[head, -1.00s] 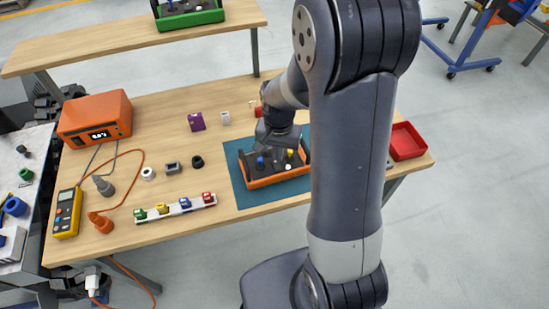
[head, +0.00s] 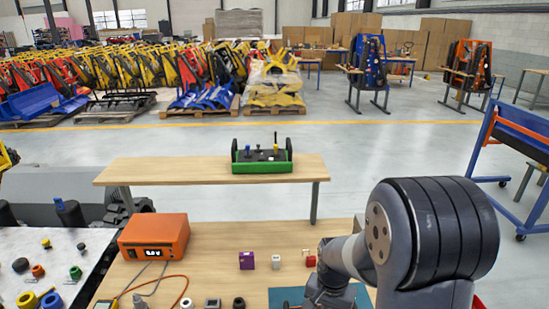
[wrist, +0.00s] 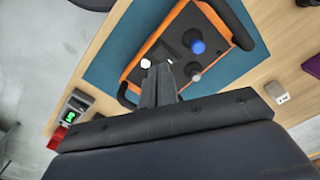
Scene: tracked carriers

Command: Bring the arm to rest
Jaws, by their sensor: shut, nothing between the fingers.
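In the wrist view, my gripper (wrist: 159,72) is shut, its fingers together with nothing between them. The fingers overlap the orange control box (wrist: 158,41) in the picture; I cannot tell their height above it. Part of the box is hidden behind the fingers. In the head view, my arm fills the lower right and the fingertips are out of sight.
On the wooden bench (head: 215,240) stand an orange instrument (head: 154,238), a purple block (head: 247,260) and a white block (head: 276,262). A green-framed control box (head: 262,167) stands on the bench behind.

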